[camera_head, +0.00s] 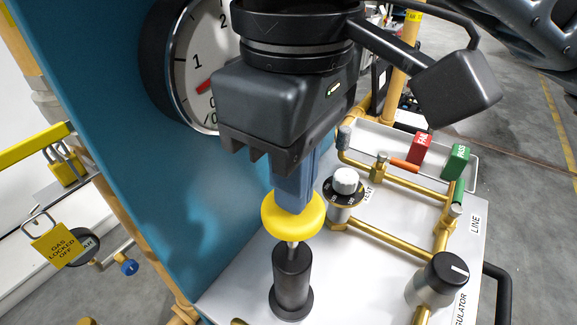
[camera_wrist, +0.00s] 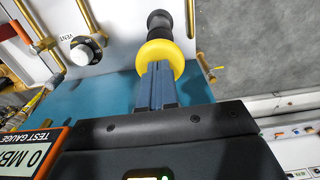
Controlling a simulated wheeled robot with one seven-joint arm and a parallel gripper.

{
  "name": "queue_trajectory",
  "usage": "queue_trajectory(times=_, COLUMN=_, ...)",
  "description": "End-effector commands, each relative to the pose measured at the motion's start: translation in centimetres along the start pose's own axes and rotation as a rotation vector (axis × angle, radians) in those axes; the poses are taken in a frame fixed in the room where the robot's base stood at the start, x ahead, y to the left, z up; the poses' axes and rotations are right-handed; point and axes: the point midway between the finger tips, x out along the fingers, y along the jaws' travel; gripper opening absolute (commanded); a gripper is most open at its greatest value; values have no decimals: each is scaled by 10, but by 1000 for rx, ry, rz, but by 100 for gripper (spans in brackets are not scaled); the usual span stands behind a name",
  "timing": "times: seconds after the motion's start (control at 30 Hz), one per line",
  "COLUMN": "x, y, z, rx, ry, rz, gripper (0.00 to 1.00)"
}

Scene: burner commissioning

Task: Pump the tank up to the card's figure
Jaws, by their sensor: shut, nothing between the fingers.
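The hand pump is a black cylinder (camera_head: 292,280) with a thin metal rod and a round yellow knob (camera_head: 292,215) on top. My gripper (camera_head: 293,200) points down with its blue-grey fingers shut at the top of the knob; touching or just above, I cannot tell. In the wrist view the shut fingertips (camera_wrist: 158,70) meet the yellow knob (camera_wrist: 165,55), with the pump body behind. A round dial gauge (camera_head: 195,75) on the blue panel shows a red mark below 1; my gripper hides part of it. A test gauge label (camera_wrist: 38,150) reads "0 MB", cut off. I see no card figure.
A vent knob (camera_head: 346,182) stands right of the pump, among brass pipes. A black regulator knob (camera_head: 447,275) is at lower right. Red FAIL (camera_head: 420,148) and green PASS (camera_head: 456,162) blocks sit in a tray behind. The blue panel (camera_head: 140,170) rises on the left.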

Motion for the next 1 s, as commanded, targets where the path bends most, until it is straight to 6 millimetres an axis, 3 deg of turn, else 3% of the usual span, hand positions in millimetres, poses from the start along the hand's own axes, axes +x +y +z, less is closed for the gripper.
queue_trajectory(times=0.8, x=55, y=0, z=1, rx=-2, ry=-3, rz=-1, gripper=0)
queue_trajectory(times=1.0, x=48, y=0, z=0, rx=-2, ry=-3, rz=0, gripper=0)
